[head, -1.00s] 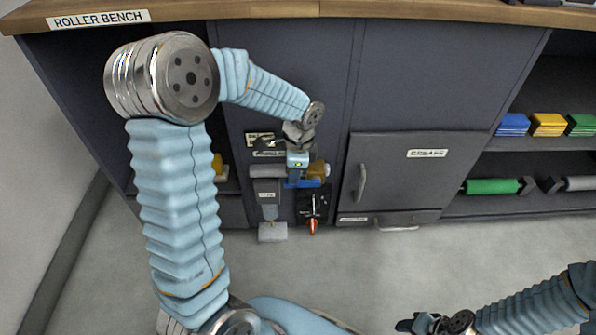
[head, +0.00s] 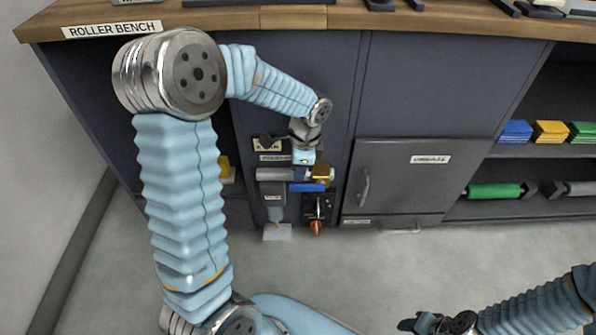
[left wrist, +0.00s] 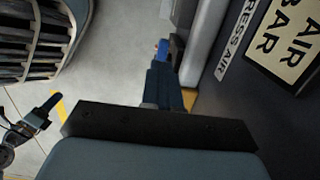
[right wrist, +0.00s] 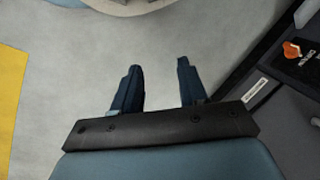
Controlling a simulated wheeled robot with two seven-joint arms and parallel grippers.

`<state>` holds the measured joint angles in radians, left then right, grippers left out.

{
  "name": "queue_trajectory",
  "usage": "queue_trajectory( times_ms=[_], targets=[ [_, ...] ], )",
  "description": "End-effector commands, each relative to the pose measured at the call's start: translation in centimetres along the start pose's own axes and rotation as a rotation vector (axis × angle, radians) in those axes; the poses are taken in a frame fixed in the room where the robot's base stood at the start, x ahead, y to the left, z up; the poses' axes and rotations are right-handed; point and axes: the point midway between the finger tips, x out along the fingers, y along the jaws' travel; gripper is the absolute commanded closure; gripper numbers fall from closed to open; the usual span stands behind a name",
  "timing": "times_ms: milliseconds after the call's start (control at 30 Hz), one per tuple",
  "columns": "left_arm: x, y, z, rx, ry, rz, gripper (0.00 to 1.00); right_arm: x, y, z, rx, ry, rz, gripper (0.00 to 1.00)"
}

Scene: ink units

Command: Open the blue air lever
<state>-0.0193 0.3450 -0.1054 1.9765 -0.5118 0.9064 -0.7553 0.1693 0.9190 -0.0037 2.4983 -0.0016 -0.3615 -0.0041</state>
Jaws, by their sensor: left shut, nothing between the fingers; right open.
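The blue air lever (head: 308,187) lies roughly level along the grey pipe on the cabinet front, below a brass valve body (head: 322,173). My left gripper (head: 303,174) is at the pipe, just above the lever in the head view. It is shut and empty. In the left wrist view its fingers (left wrist: 163,85) are together, and the lever's blue end (left wrist: 162,48) shows just beyond their tips. I cannot tell whether they touch it. My right gripper (head: 408,325) is low and away from the cabinet; its open fingers (right wrist: 157,88) hold nothing.
An orange-red handle (head: 316,228) hangs from a black plate below the lever. A labelled cabinet door (head: 405,180) with a handle is right of it. An AIR BAR label (left wrist: 290,35) is beside the pipe. The floor (head: 370,275) in front is clear.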

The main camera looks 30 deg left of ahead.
Motion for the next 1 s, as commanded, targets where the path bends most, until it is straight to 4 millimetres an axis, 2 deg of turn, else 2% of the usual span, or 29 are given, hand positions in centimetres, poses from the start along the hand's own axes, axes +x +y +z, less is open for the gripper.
queue_trajectory(
  times_ms=[33,100,167,400,600,767,867,967,1000],
  targets=[
    [-1.9,0.0,-0.1,0.001,0.001,-0.001,1.0,-1.6,-0.6,0.0,-0.001,0.0,0.0,0.57],
    [-3.5,0.1,-0.4,0.001,0.001,0.0,1.0,-2.7,-1.5,0.2,-0.007,-0.007,-0.006,0.57],
    [-4.4,0.0,-0.4,-0.001,0.003,-0.005,1.0,-2.2,-1.5,0.3,-0.01,-0.01,-0.009,0.57],
    [-9.9,0.0,0.2,-0.001,0.002,-0.003,1.0,-2.7,-1.8,0.4,-0.011,-0.013,-0.011,0.57],
    [-12.1,0.1,0.4,0.0,0.001,-0.001,1.0,-2.9,-2.0,0.5,-0.013,-0.015,-0.013,0.57],
    [-12.5,0.1,0.5,0.0,0.0,0.0,1.0,-2.9,-2.0,0.5,-0.013,-0.015,-0.013,0.57],
    [-11.9,0.2,0.1,-0.005,0.006,0.006,1.0,-2.9,-2.0,0.5,-0.013,-0.015,-0.013,0.57],
    [-9.2,0.8,-1.4,-0.037,0.036,0.029,1.0,-2.9,-2.0,0.5,-0.014,-0.015,-0.013,0.57],
    [-7.3,1.2,-2.5,-0.063,0.06,0.045,1.0,-3.0,-2.0,0.5,-0.014,-0.015,-0.014,0.57]
  ],
)
